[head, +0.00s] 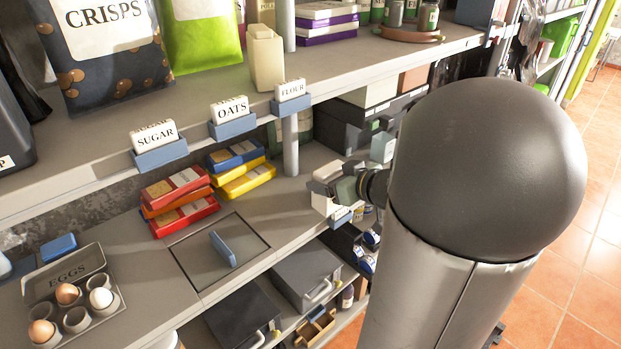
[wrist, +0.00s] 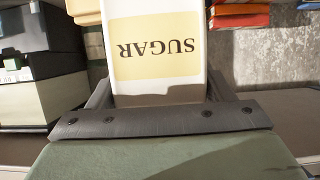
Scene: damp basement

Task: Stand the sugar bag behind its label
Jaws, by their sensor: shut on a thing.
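The sugar bag (wrist: 160,50) is white with a cream panel reading SUGAR, upside down in the wrist view. My gripper (head: 338,188) is shut on it, with a dark finger on each side. In the head view the bag (head: 322,200) is partly hidden by my gripper, low over the front of the lower counter. I cannot tell whether it touches the counter. The SUGAR label (head: 155,136) sits in a blue holder on the upper shelf's front edge, left of the OATS label (head: 230,110) and FLOUR label (head: 292,90). My gripper is below and right of these labels.
The shelf behind the SUGAR and OATS labels is bare. A cream carton (head: 266,60) stands behind and left of the FLOUR label. A CRISPS bag (head: 105,55) stands at the back left. Red boxes (head: 182,200) and an egg tray (head: 75,310) are on the lower counter.

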